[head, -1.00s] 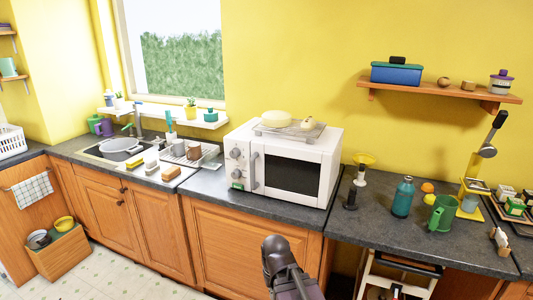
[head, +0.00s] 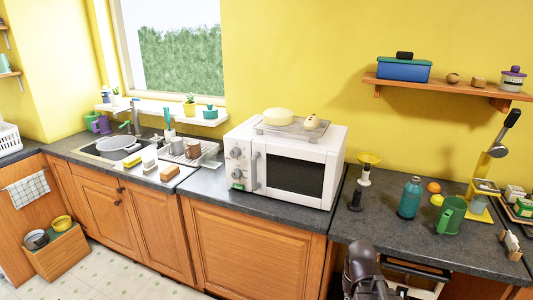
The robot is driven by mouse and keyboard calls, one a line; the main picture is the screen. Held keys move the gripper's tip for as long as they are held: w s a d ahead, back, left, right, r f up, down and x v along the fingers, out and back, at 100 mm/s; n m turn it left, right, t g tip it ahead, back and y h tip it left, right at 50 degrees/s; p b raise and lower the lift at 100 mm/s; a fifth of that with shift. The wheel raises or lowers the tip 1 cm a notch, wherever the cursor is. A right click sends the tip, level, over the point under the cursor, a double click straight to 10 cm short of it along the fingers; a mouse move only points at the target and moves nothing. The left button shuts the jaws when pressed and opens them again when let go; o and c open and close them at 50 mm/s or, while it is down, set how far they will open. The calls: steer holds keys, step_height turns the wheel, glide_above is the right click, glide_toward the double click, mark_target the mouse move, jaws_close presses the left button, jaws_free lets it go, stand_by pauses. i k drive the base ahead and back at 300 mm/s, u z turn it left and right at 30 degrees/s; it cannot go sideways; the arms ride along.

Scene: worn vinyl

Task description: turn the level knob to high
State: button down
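A white microwave (head: 300,171) stands on the dark worktop, its dark-windowed door facing me. Its control panel is on the left of the front. An upper round grey knob (head: 236,152) and a lower round grey knob (head: 237,173) sit there, one above the other. Their markings and pointers are too small to read, so I cannot tell which is the level knob or where it is set. A small green patch lies below them. A dark part of my arm shows at the bottom, right of the microwave. My gripper's fingers do not show.
A vertical door handle (head: 256,170) stands just right of the knobs. A grey rack (head: 291,129) with food lies on top. A dish rack (head: 190,153) is left.

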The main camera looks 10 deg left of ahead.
mark_target(238, 173)
steer(key=z, duration=0.15)
steer(key=k, duration=1.25)
steer(key=u, duration=0.7)
steer(key=i, duration=1.05)
steer(key=z, duration=0.1)
